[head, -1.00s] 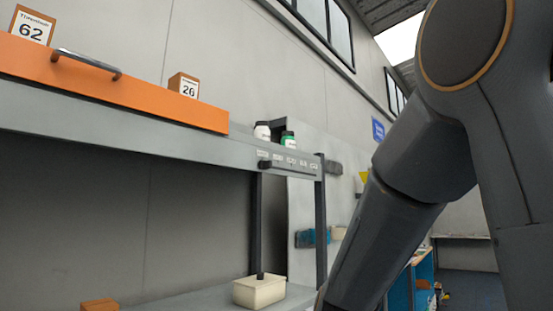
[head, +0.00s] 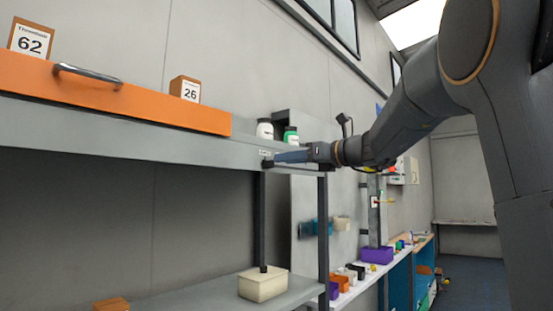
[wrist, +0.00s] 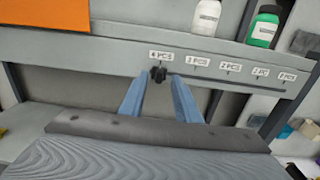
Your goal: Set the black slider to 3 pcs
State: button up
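The black slider (wrist: 158,74) is a small dark knob on the grey shelf edge, just under the leftmost label, which reads "4 PCS" (wrist: 161,56). The "3 PCS" label (wrist: 198,62) is the one to its right. In the head view the slider (head: 267,163) shows at the tip of my gripper (head: 283,158). In the wrist view my gripper (wrist: 159,80) is open, with one blue fingertip on each side of the slider. Small gaps seem to show between the knob and the fingers. Contact is not clear.
More labels run right along the shelf edge. A white bottle (wrist: 207,17) and a green bottle (wrist: 264,26) stand above them. An orange panel with a handle (head: 87,73) is on the left. A cream box (head: 263,286) sits on the lower shelf. The space right of the slider looks clear.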

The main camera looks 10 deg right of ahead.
aim_at(269, 164)
jog(key=p+x, duration=0.1)
jog(key=x, duration=0.4)
grip_shut()
